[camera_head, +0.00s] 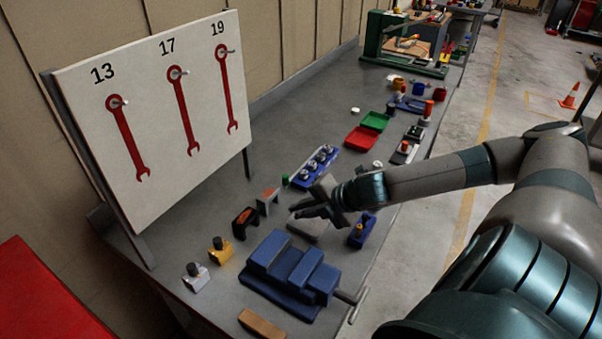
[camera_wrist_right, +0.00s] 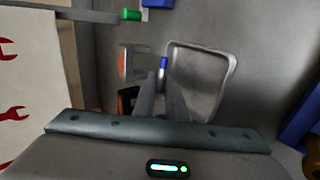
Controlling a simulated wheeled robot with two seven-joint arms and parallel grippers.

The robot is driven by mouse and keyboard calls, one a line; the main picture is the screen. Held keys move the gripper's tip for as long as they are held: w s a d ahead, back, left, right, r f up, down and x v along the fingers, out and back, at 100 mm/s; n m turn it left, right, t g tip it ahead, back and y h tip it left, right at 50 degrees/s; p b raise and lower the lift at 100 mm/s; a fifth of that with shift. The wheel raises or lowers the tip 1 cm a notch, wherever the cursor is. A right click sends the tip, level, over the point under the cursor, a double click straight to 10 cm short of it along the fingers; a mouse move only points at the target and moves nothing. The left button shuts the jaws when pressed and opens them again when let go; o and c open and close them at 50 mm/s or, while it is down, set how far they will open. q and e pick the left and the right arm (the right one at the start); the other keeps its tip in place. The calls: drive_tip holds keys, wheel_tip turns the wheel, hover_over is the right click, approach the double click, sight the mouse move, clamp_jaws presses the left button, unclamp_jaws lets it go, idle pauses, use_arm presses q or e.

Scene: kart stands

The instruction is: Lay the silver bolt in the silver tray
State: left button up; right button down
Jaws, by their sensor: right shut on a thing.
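The silver tray (camera_head: 308,230) lies on the bench under my right gripper, which partly hides it in the head view. In the wrist view its raised rim (camera_wrist_right: 233,75) and bare floor show to the right of the fingers. My right gripper (camera_head: 296,211) is shut on a small slim thing, taken to be the silver bolt (camera_wrist_right: 163,64). Only a short blue part with a pale end shows between the fingertips, near the tray's left edge; the rest is hidden. I cannot tell its height above the tray. My left gripper is not in view.
A blue stepped block (camera_head: 290,270) stands in front of the tray. A blue rack (camera_head: 316,166) with several silver pieces stands behind. A small blue holder (camera_head: 362,230) is to the right. Orange-faced stands (camera_head: 268,200) are to the left. Red (camera_head: 360,138) and green trays (camera_head: 375,121) lie farther back.

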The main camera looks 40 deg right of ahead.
idle(0.3)
drive_tip(key=c, duration=1.7)
unclamp_jaws()
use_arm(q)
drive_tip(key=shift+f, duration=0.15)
use_arm(e)
drive_tip(key=shift+s, duration=0.15)
drive_tip(key=shift+s+d+r, duration=0.2)
drive_tip(key=shift+s+r, duration=0.05)
drive_tip(key=shift+s, duration=0.1)
drive_tip(key=b+v, duration=0.2)
drive_tip(key=v, duration=0.2)
drive_tip(key=shift+s+r, duration=0.25)
drive_tip(key=shift+r, duration=0.05)
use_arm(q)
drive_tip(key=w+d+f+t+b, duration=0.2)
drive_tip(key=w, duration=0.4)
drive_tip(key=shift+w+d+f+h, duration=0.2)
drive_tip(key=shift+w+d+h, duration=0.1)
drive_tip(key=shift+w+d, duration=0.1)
use_arm(e)
drive_tip(key=v, duration=1.1)
drive_tip(key=shift+s+r, duration=0.1)
drive_tip(key=shift+r, duration=0.15)
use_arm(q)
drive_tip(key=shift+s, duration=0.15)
